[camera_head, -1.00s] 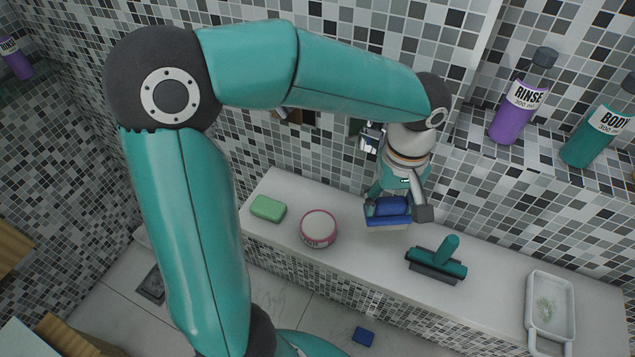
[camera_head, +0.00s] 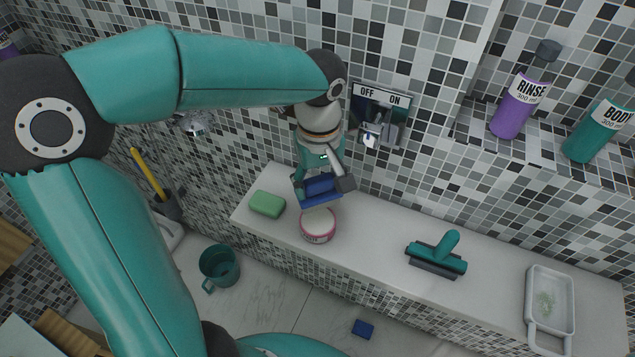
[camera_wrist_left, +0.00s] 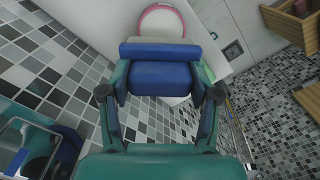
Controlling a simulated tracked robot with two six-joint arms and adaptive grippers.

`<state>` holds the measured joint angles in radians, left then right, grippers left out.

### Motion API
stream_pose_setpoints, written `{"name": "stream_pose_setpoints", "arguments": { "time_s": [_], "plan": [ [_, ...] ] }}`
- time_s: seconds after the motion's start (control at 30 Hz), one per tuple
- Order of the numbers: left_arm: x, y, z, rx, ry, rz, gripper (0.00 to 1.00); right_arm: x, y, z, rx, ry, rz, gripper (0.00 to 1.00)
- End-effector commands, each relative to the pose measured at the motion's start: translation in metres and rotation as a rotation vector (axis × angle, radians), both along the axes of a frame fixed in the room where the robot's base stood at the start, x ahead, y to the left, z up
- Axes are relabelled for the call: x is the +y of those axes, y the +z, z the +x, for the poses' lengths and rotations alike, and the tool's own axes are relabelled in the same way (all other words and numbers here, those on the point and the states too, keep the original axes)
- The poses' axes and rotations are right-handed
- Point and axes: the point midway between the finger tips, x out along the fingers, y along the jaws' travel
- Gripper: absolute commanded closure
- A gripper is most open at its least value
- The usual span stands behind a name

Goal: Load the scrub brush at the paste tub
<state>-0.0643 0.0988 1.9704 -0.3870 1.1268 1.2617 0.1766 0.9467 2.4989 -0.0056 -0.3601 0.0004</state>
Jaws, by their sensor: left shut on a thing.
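My left gripper (camera_head: 323,185) is shut on the blue scrub brush (camera_head: 321,199), with a finger on each side of it. Pale bristles show faintly under the brush in the head view. The paste tub (camera_head: 318,230) is round and pink with a pale top, and stands on the white ledge. The brush is over the tub's rear edge in the head view; I cannot tell whether they touch. In the left wrist view the brush (camera_wrist_left: 160,72) covers part of the tub (camera_wrist_left: 162,20). My right gripper is not in view.
A green soap bar (camera_head: 267,204) lies left of the tub on the ledge (camera_head: 375,238). A teal squeegee (camera_head: 437,256) and a white tray (camera_head: 549,305) are to the right. A tap (camera_head: 371,135) with an OFF/ON plate is on the wall behind.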

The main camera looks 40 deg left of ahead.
Motion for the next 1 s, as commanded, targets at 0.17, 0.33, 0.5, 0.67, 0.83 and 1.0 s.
{"name": "stream_pose_setpoints", "arguments": {
  "time_s": [0.17,0.33,0.5,0.67,0.83,1.0],
  "plan": [
    [0.0,0.0,0.0,0.0,-0.002,0.0,0.66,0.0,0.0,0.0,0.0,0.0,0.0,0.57],
    [0.0,0.0,0.0,0.0,-0.002,0.0,0.66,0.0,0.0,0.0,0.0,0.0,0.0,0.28],
    [0.0,-0.005,0.0,0.0,-0.002,0.0,0.66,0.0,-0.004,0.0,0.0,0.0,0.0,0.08],
    [0.0,-0.016,0.0,0.001,-0.001,0.001,0.66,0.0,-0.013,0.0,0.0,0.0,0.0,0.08],
    [0.0,-0.033,0.0,0.001,-0.001,0.001,0.66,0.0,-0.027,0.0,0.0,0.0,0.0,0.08],
    [0.0,-0.049,0.0,0.0,0.0,0.0,0.66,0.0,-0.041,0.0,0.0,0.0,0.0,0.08]
  ]
}}
